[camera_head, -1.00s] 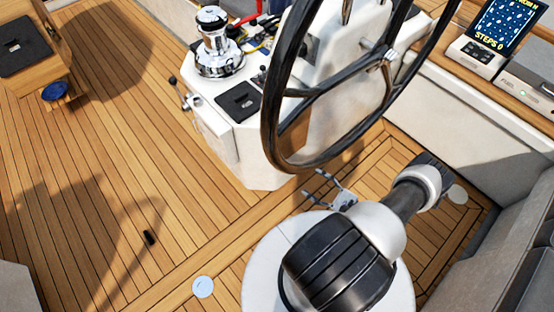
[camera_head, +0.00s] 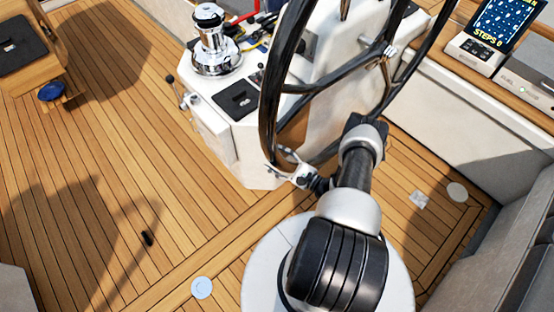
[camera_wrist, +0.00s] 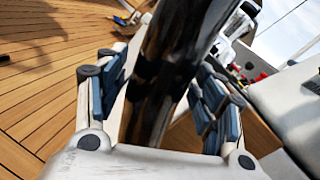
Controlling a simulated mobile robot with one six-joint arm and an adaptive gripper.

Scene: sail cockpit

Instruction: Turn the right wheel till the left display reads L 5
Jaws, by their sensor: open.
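The black steering wheel (camera_head: 268,112) stands in front of the white pedestal in the head view. My gripper (camera_head: 282,163) is at the lower left of its rim. In the wrist view the dark glossy rim (camera_wrist: 172,65) runs between the blue-padded fingers of my gripper (camera_wrist: 160,85). The fingers are spread, one on each side of the rim, with a gap visible at the left. Contact at the right side is hard to tell. A screen (camera_head: 501,22) at the upper right reads "STEPS 0"; its top line is cut off. No reading of L is visible.
A white pedestal (camera_head: 215,137) with a chrome winch (camera_head: 212,42) stands behind the wheel. A white bench wall (camera_head: 470,115) and grey cushions (camera_head: 525,225) bound the right side. The teak deck (camera_head: 110,170) at the left is mostly clear.

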